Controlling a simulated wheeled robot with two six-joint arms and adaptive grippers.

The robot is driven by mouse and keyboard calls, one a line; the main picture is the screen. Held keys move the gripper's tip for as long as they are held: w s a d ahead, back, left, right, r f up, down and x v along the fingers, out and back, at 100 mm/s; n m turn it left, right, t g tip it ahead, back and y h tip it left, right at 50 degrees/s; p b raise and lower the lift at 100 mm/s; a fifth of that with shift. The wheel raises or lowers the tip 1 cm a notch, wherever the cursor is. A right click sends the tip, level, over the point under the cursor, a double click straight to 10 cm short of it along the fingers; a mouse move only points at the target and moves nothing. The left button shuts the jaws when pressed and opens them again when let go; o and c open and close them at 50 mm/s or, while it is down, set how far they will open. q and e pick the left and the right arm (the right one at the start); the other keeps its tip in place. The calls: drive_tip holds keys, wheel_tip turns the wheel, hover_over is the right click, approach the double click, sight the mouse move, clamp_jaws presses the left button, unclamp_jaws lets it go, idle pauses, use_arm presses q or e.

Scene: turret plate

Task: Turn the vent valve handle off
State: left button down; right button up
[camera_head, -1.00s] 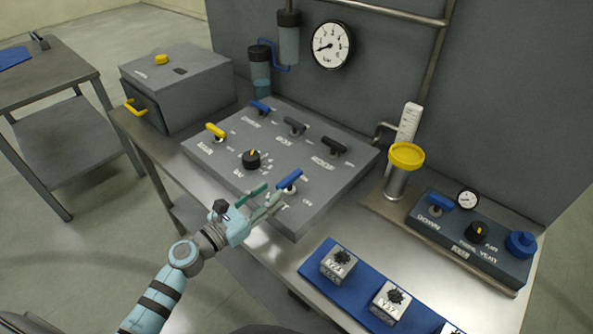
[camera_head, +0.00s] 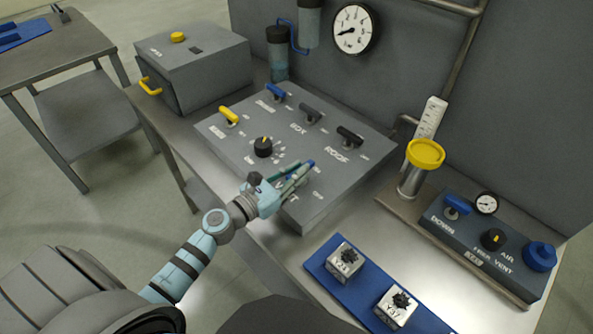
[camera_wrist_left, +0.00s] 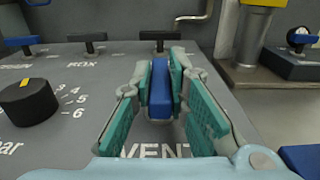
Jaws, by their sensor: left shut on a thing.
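The vent valve handle is a blue lever on the front right of the grey sloped panel (camera_head: 225,150). In the head view only its blue tip (camera_head: 310,163) shows past my fingers. In the left wrist view the blue handle (camera_wrist_left: 159,88) lies between the green finger pads, pointing away from the wrist. The letters VENT (camera_wrist_left: 155,150) show on the panel below it. My left gripper (camera_head: 296,174) is shut on this handle, and it also shows in the left wrist view (camera_wrist_left: 160,95). My right gripper is not in view.
The panel also bears a yellow lever (camera_head: 229,115), a blue lever (camera_head: 275,91), black levers (camera_head: 349,136) and a black knob (camera_head: 263,147). A blue mat (camera_head: 367,300) with metal blocks lies to the right. A yellow-topped cylinder (camera_head: 425,155) stands behind it.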

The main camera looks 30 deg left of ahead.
use_arm(q)
drive_tip(key=shift+w+a+f+m+g+h+b, duration=0.15)
drive_tip(key=shift+m+g+h+b, duration=0.15)
drive_tip(key=shift+m+h+b, duration=0.55)
drive_tip(key=m+g+h+b, duration=0.3)
drive_tip(key=b, duration=0.2)
drive_tip(key=m+g+h+b, duration=0.3)
drive_tip(key=g+b, duration=0.1)
drive_tip(key=b, duration=0.1)
drive_tip(key=w+m+g+h+b, duration=0.1)
drive_tip(key=m+g+h+b, duration=0.2)
drive_tip(key=g+b, duration=0.1)
drive_tip(key=shift+a+f+h+b, duration=0.1)
drive_tip(key=shift+a+h+b, duration=0.25)
drive_tip(key=shift+b, duration=0.05)
drive_tip(key=shift+m+g+h+b, duration=0.3)
drive_tip(key=shift+m+g+b, duration=0.45)
drive_tip(key=shift+g+b, duration=0.3)
drive_tip(key=c, duration=1.6)
unclamp_jaws()
drive_tip(key=shift+d, duration=0.15)
drive_tip(key=shift+o, duration=0.2)
drive_tip(key=shift+r, duration=0.2)
